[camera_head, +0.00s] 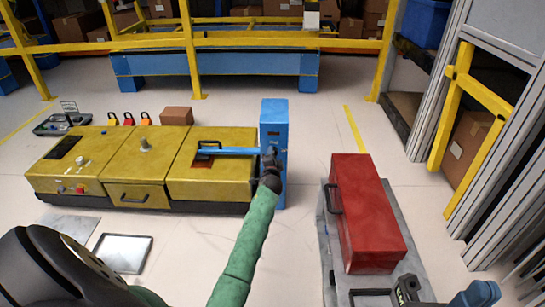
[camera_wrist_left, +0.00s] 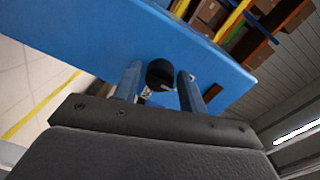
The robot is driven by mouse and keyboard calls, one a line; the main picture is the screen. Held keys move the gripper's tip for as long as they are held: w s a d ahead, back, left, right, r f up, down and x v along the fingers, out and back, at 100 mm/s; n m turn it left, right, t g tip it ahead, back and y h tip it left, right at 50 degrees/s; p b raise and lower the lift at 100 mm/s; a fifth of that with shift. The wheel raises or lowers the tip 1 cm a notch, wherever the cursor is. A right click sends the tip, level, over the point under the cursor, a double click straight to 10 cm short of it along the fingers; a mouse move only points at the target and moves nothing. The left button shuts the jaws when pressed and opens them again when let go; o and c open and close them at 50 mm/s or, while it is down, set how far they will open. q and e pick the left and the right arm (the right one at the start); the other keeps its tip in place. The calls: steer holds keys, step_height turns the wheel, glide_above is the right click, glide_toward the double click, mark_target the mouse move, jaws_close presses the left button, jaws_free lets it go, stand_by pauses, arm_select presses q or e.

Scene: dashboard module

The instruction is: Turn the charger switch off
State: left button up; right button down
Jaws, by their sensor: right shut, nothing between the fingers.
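In the left wrist view a black knob-like switch (camera_wrist_left: 160,73) sits on the blue face. My left gripper's two fingers (camera_wrist_left: 158,82) are spread, one on each side of the knob. I cannot tell whether they touch it. My right gripper (camera_head: 480,293) is at the bottom right, shut and empty, near the red box.
The yellow module (camera_head: 125,170) stands left of the post. A red toolbox (camera_head: 370,210) rests on a grey cart (camera_head: 330,270) to the right. A flat tray (camera_head: 122,253) lies front left. A yellow rail (camera_head: 240,42) crosses the back.

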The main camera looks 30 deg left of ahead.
arm_select(q)
steer(key=shift+o, duration=0.8)
steer(key=p+v, duration=0.2)
steer(key=v, duration=0.5)
steer(key=shift+s+d, duration=0.2)
steer(key=shift+s, duration=0.15)
